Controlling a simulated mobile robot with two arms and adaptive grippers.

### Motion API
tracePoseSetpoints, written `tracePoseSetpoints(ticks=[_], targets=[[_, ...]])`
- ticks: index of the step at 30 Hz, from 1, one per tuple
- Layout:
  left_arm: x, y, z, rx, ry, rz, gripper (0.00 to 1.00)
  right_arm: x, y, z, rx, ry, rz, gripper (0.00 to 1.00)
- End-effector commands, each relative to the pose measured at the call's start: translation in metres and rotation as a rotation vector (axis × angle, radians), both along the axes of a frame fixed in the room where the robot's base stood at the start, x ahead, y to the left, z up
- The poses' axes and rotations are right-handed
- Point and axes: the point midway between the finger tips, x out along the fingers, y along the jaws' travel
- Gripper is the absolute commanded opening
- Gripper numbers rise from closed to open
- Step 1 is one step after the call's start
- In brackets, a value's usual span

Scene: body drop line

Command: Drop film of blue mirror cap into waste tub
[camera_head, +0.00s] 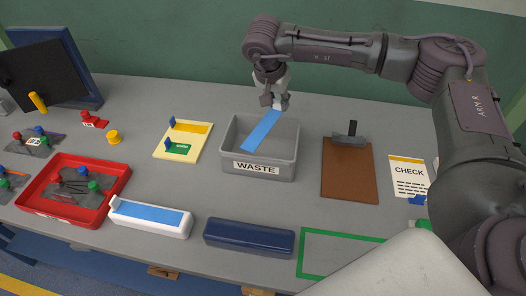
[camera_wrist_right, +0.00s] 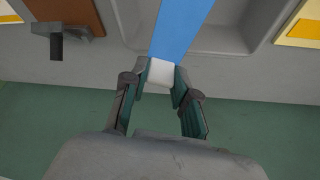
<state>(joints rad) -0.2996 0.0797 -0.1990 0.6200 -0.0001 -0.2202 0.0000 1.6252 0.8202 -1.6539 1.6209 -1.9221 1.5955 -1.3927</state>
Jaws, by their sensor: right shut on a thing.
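My right gripper (camera_head: 274,98) is shut on the white tab at the end of a blue film strip (camera_head: 262,131). The strip hangs slanting down and left over the grey waste tub (camera_head: 258,170), labelled WASTE. In the right wrist view the fingers (camera_wrist_right: 161,86) pinch the white tab (camera_wrist_right: 160,73), and the blue film (camera_wrist_right: 182,28) runs away from them across the tub (camera_wrist_right: 222,38). The dark blue mirror cap (camera_head: 248,237) lies on the table in front of the tub, with no film seen on it. My left gripper is not in view.
A white cap (camera_head: 120,222) with blue film lies left of the blue one. A red tray (camera_head: 66,210) with grey parts stands further left.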

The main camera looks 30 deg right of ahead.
Motion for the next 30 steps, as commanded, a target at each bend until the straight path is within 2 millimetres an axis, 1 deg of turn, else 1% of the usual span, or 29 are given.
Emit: tracePoseSetpoints(ticks=[5, 6, 10, 19, 22, 26, 30], targets=[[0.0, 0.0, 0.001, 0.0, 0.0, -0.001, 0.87, 0.0, 0.0, 0.001, 0.0, 0.0, 0.0, 0.1], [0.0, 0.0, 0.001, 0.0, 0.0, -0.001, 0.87, 0.0, 0.0, 0.001, 0.0, 0.0, 0.0, 0.35], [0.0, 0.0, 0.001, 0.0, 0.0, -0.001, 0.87, 0.0, 0.0, 0.001, 0.0, 0.0, 0.0, 0.56], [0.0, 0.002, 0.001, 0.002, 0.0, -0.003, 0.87, 0.0, 0.0, 0.001, 0.0, 0.0, 0.0, 0.57], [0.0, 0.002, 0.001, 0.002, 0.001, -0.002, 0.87, -0.001, 0.002, 0.007, 0.0, -0.002, 0.001, 0.57], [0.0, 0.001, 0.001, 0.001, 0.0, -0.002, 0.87, -0.005, 0.008, 0.025, 0.001, -0.003, 0.0, 0.57], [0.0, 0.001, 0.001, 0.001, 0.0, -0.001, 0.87, -0.012, 0.018, 0.053, 0.001, -0.004, 0.002, 0.57]])
